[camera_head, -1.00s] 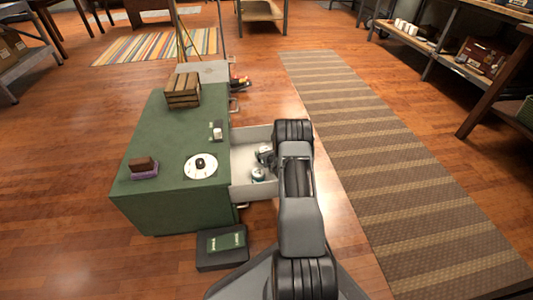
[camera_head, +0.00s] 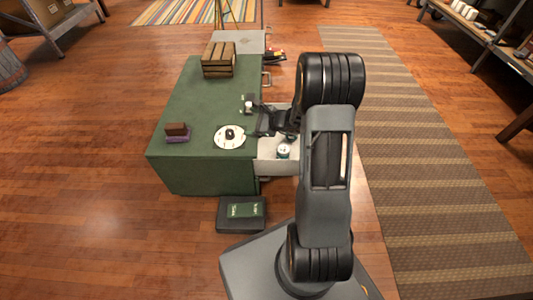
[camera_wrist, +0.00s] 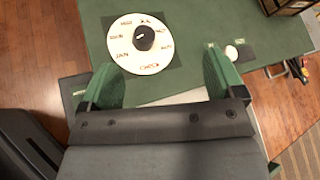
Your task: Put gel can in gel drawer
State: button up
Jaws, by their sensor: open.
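A small can with a white top and teal band (camera_head: 284,150) stands inside the open drawer (camera_head: 272,166) on the right side of the green cabinet (camera_head: 185,110). My gripper (camera_head: 262,122) is open and empty, raised above the cabinet's right edge, apart from the can. In the wrist view its two green fingers (camera_wrist: 162,70) are spread, with the cabinet top and a white disc below. A small white-topped item (camera_head: 249,106) stands on the cabinet top beyond my gripper; it also shows in the wrist view (camera_wrist: 231,52). I cannot read its label. My arm hides part of the drawer.
A white disc with a dark knob (camera_head: 230,136), a brown block on a purple base (camera_head: 177,132) and a wooden crate (camera_head: 219,60) are on the cabinet top. A dark box (camera_head: 241,214) lies on the floor in front. A striped runner (camera_head: 425,150) lies to the right.

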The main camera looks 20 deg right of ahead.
jog(key=s+a+r+n+g, duration=0.7)
jog(key=s+a+n, duration=0.3)
jog(key=s+n, duration=0.25)
jog(key=s+d+r+n+h, duration=0.2)
jog(key=s+n+h, duration=0.2)
jog(key=s+n, duration=0.1)
jog(key=s+d+r+n+h, duration=0.1)
jog(key=s+r+n+h, duration=0.1)
jog(key=s+n+h, duration=0.2)
jog(key=shift+s+d+n+g, duration=0.35)
jog(key=shift+s+n, duration=0.2)
jog(key=shift+s, duration=0.5)
